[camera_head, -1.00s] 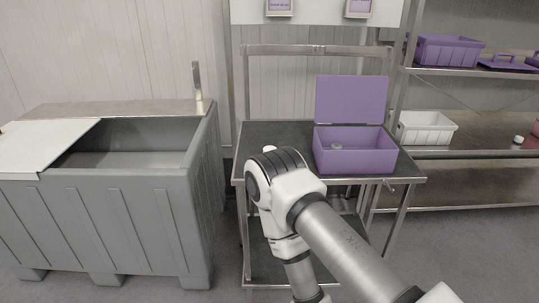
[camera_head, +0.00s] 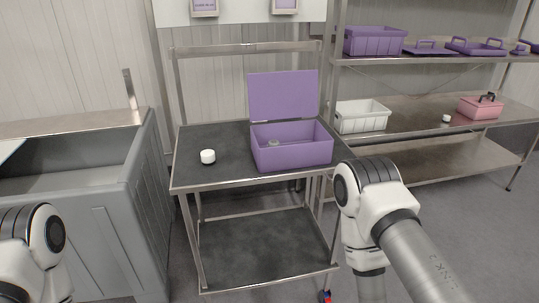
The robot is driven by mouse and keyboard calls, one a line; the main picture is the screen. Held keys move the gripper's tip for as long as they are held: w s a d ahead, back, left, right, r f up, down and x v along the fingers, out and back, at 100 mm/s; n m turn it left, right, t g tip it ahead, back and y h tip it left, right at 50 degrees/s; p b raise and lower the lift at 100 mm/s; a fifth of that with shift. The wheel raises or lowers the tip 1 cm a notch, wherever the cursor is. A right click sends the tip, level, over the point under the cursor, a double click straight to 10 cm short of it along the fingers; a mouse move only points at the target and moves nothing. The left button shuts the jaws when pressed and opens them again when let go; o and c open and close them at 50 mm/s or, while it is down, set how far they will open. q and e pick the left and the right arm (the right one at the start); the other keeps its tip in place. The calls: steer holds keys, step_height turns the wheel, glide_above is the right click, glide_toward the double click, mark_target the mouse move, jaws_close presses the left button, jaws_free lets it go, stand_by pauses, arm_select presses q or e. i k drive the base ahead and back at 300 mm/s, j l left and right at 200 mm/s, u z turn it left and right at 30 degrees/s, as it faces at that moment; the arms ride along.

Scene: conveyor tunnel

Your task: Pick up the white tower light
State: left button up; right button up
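A small white round object (camera_head: 208,156), possibly the white tower light, stands on the left part of the dark cart top. A second small white object (camera_head: 446,118) sits on the middle shelf at the right; it is too small to identify. Neither of my grippers shows. Only parts of my two arms are visible, one at the lower left edge and one at the lower right, both apart from the white object on the cart.
An open purple box (camera_head: 291,152) with a small item inside stands on the cart (camera_head: 225,180). A grey bin (camera_head: 120,195) is at left. Shelves at right hold a white bin (camera_head: 362,116), a purple crate (camera_head: 374,41) and a pink box (camera_head: 480,107). Floor shows between cart and shelves.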

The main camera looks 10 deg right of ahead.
mark_target(208, 156)
steer(key=i+j+z, duration=0.15)
steer(key=z, duration=0.2)
steer(key=i+j+z, duration=0.5)
steer(key=z, duration=0.25)
